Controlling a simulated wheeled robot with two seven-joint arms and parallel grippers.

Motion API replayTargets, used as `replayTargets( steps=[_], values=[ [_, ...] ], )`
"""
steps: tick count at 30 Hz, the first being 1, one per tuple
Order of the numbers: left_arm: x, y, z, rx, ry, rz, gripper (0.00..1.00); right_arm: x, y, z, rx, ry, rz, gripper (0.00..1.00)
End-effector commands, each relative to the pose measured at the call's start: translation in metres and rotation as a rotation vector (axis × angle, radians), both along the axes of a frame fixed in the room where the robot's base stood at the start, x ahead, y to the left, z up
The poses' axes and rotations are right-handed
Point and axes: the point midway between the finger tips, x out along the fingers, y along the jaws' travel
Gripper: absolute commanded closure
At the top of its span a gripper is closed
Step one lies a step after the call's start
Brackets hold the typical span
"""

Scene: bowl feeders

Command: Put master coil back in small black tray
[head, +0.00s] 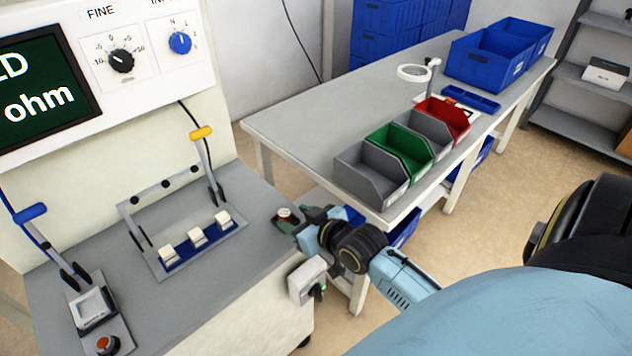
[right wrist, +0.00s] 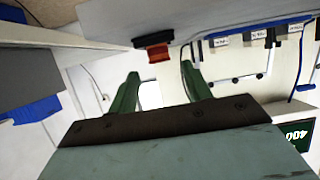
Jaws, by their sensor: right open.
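My right gripper (head: 296,226) is at the right edge of the grey bench top, low over its corner. In the right wrist view its two green fingers (right wrist: 160,72) are apart with nothing between them. A small dark red-orange piece with a black part, apparently the master coil (right wrist: 157,52), stands just beyond and between the fingertips. In the head view the coil (head: 285,212) shows small, with a pale top, partly hidden by the fingers. I cannot tell whether its black part is the small black tray. My left gripper is not in view.
A second fixture (head: 90,305) has a blue handle. A grey box (head: 308,280) sits on the bench side. Grey, green and red bins (head: 402,150) line the table behind.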

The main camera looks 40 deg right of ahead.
Motion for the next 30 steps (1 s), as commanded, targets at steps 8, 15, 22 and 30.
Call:
replayTargets(
  steps=[8, 15, 22, 30],
  values=[
    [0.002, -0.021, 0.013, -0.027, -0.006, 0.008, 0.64, -0.053, -0.004, 0.023, 0.0, 0.003, 0.0, 0.51],
    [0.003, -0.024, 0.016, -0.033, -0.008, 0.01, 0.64, -0.076, -0.006, 0.032, 0.001, 0.0, 0.0, 0.51],
    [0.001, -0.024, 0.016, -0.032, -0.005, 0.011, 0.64, -0.079, -0.006, 0.033, 0.001, 0.0, 0.0, 0.51],
    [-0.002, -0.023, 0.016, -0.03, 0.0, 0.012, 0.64, -0.079, -0.006, 0.033, 0.001, 0.0, 0.0, 0.51]
  ],
)
